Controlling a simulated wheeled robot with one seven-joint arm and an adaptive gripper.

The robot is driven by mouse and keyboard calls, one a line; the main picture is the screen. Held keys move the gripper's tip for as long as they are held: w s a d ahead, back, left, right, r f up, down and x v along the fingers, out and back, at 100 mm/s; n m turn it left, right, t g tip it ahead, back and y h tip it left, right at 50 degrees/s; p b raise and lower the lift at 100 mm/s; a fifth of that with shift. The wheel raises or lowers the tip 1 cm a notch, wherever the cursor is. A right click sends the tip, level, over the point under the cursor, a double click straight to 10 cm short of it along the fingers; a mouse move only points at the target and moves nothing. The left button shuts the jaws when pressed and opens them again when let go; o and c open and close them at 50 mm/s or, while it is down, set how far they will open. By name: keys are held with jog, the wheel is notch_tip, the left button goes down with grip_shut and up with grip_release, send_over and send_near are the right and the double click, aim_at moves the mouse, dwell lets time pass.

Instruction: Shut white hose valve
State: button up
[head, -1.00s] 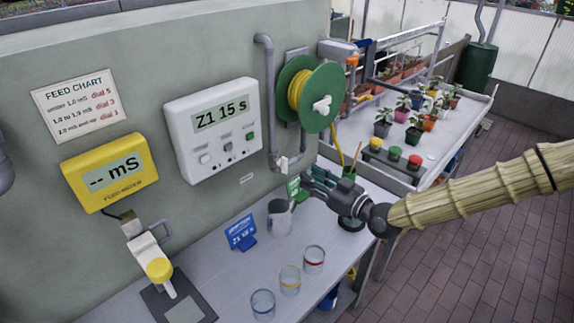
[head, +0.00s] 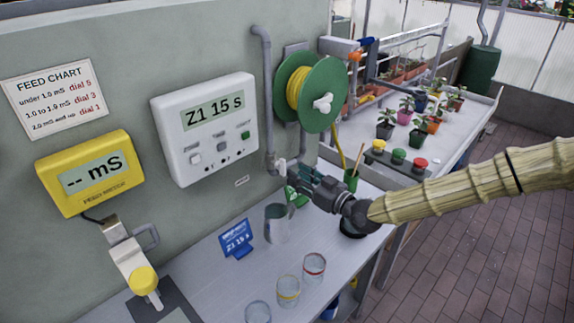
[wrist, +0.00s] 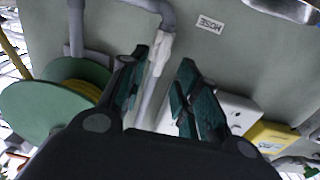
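The white hose valve (head: 282,167) is a small white part near the bottom bend of the grey wall pipe (head: 268,100). In the wrist view the white valve (wrist: 163,48) shows on the pipe, beyond and between my fingers. The turn of its handle is too small to tell. My gripper (head: 294,172) is just right of the valve in the head view, pointing at the wall. In the wrist view my gripper (wrist: 160,88) is open, its two dark green fingers apart with nothing held. I cannot tell whether a finger touches the valve or pipe.
A green hose reel (head: 322,90) hangs above my gripper. A white control box (head: 205,130) is on the wall at left. A metal jug (head: 277,224), a blue sign (head: 236,239) and several glasses stand on the bench below. A green cup (head: 350,180) with sticks is behind my gripper.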

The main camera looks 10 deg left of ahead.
aim_at(285, 167)
jog(key=shift+p+x, duration=0.9)
jog(key=shift+x, duration=1.9)
jog(key=shift+r, duration=0.1)
grip_shut()
